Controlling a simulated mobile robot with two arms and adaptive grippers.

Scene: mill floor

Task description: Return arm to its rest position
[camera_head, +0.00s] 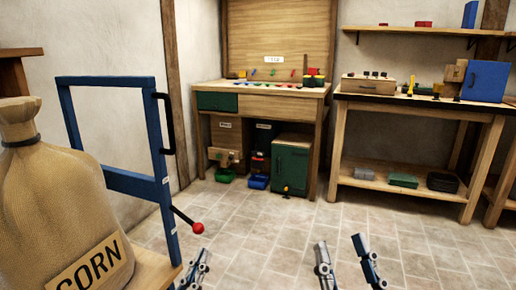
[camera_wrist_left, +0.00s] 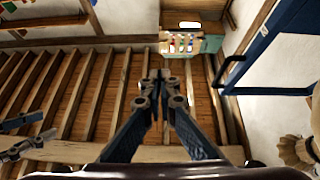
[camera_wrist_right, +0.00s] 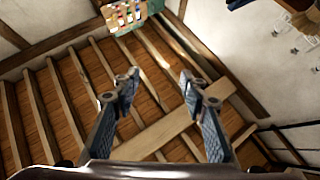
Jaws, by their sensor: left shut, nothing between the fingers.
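My left gripper (camera_head: 197,268) shows at the bottom edge of the head view, low and in front of the blue frame. In the left wrist view its two fingertips (camera_wrist_left: 160,76) meet, with nothing between them. My right gripper (camera_head: 344,256) is further right at the bottom edge, over the stone floor. In the right wrist view its fingers (camera_wrist_right: 158,78) stand apart and nothing is between them. Both wrist cameras look up at the beamed wooden ceiling. Most of both arms is out of the head view.
A blue frame (camera_head: 112,179) with a black handle and a red-knobbed lever stands at left, behind a corn sack (camera_head: 60,200). A wooden workbench (camera_head: 285,104) and a side table (camera_head: 415,106) stand against the back wall. The tiled floor (camera_head: 300,225) between is clear.

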